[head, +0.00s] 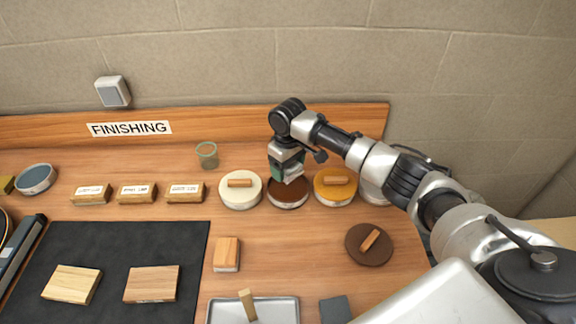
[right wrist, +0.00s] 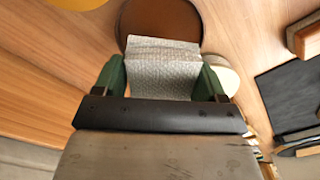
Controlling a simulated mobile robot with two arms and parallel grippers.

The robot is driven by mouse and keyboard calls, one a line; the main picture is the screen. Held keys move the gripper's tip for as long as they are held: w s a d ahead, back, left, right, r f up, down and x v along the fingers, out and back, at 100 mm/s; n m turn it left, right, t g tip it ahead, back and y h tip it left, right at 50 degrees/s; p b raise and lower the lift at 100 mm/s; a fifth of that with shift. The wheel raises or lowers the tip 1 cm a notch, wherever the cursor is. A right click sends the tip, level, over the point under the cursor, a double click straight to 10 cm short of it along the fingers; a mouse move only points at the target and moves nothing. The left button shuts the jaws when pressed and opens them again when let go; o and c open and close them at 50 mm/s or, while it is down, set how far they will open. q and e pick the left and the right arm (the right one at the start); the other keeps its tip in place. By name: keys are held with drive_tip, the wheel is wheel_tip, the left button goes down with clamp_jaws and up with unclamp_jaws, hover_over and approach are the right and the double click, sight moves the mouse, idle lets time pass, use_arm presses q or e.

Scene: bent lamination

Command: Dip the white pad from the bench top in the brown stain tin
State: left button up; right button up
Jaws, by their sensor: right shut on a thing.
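The brown stain tin (head: 287,200) stands open on the bench top, with dark brown stain inside. It also shows at the top of the right wrist view (right wrist: 160,18). My right gripper (head: 287,172) is right above the tin, pointing down. In the right wrist view its green fingers (right wrist: 164,80) are shut on the white pad (right wrist: 163,65), which has a textured surface. The pad overlaps the tin in both views. I cannot tell whether it touches the stain; its underside is hidden. My left gripper is not in view.
A cream tin (head: 229,196) stands left of the stain tin, an orange one (head: 335,193) right. A brown lid (head: 358,251) lies in front at right. A wooden block (head: 227,250), a metal tray (head: 279,312) and a black mat (head: 120,246) with two boards are nearer.

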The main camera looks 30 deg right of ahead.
wheel_tip(320, 180, down, 4)
drive_tip(key=b, duration=0.4)
drive_tip(key=shift+f, duration=0.4)
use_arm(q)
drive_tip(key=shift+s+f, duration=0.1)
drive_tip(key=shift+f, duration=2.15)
use_arm(e)
drive_tip(key=shift+f, duration=1.05)
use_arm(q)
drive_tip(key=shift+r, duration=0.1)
use_arm(e)
drive_tip(key=shift+r, duration=0.1)
use_arm(q)
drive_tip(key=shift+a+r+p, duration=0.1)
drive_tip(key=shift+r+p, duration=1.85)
drive_tip(key=shift+p, duration=0.2)
use_arm(e)
drive_tip(key=shift+r, duration=1.45)
wheel_tip(320, 180, up, 5)
drive_tip(key=p, duration=0.5)
drive_tip(key=shift+p, duration=0.3)
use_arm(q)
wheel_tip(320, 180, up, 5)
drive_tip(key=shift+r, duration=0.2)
